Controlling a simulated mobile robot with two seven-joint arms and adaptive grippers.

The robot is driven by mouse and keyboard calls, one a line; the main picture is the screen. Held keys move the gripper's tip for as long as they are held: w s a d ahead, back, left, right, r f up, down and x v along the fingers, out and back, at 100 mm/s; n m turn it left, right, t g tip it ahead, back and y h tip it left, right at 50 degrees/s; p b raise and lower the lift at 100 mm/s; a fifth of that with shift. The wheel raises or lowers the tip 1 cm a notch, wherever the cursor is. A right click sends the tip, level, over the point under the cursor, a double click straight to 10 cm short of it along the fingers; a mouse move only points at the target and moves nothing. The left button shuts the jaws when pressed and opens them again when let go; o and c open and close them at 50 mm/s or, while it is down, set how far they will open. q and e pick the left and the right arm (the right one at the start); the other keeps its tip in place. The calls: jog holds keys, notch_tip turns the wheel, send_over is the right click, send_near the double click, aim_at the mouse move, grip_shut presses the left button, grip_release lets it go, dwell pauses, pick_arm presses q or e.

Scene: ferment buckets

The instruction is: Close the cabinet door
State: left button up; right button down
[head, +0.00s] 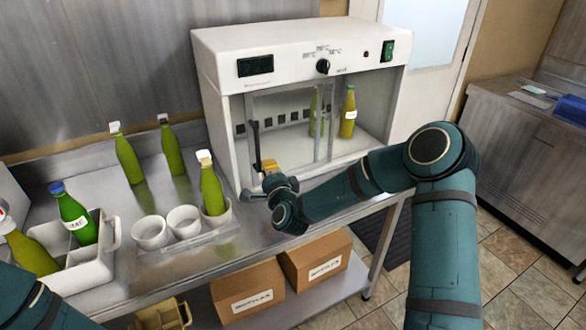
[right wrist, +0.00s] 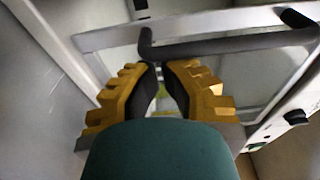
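The white cabinet (head: 212,70) stands on the steel table. Its glass door (head: 287,98), in a pale frame, covers the left and middle of the front. The right part of the opening is uncovered. The dark bar handle (head: 256,140) is upright at the door's left side; it also shows in the right wrist view (right wrist: 230,44). My right gripper (head: 268,166) is at the handle's lower end. In the right wrist view its yellow fingers (right wrist: 156,66) have tips almost together beside the handle's bent end; I see nothing clearly between them. My left gripper is out of view.
A green bottle (head: 348,112) stands inside the cabinet at right, another behind the door frame. Several bottles, white cups (head: 150,233) and a white carrier (head: 95,262) stand on the table (head: 120,210) to the left. Cardboard boxes (head: 316,258) sit on the shelf below.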

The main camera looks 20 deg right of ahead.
aim_at(251, 163)
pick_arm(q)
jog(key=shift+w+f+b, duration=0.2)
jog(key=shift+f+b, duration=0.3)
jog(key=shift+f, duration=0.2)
pick_arm(e)
jog(key=shift+s+a, duration=0.15)
jog(key=shift+a, duration=1.95)
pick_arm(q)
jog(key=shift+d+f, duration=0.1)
pick_arm(e)
jog(key=shift+d, duration=0.1)
